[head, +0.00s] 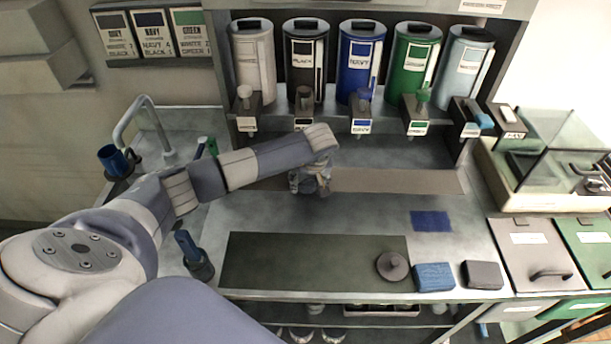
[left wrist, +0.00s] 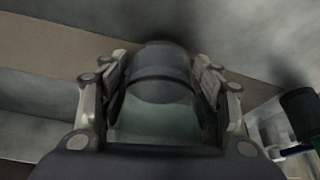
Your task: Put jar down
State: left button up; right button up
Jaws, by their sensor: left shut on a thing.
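My left gripper (head: 312,185) reaches across the counter toward the dispensers, below the black one. In the left wrist view my left gripper (left wrist: 165,100) has its two fingers on either side of the jar (left wrist: 160,80), shut on it. The jar is a greyish, glassy cylinder with a dark band. In the head view the jar is mostly hidden by the wrist and fingers. A brown strip of surface lies under or beside the gripper; whether the jar touches it I cannot tell. My right gripper is not in view.
Several labelled dispensers stand behind, including the navy one (head: 359,62), with taps hanging over the counter. A dark mat (head: 300,262), a round grey lid (head: 392,266) and a blue block (head: 434,277) lie in front. A sink tap (head: 150,125) stands at the left.

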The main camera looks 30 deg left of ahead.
pick_arm(q)
jog(key=shift+w+a+f+b, duration=0.1)
jog(key=shift+w+a+b, duration=0.65)
jog(key=shift+w+a, duration=0.35)
jog(key=shift+w+a+f, duration=0.15)
jog(key=shift+f, duration=0.05)
jog(key=shift+f, duration=0.1)
jog(key=o, duration=1.5)
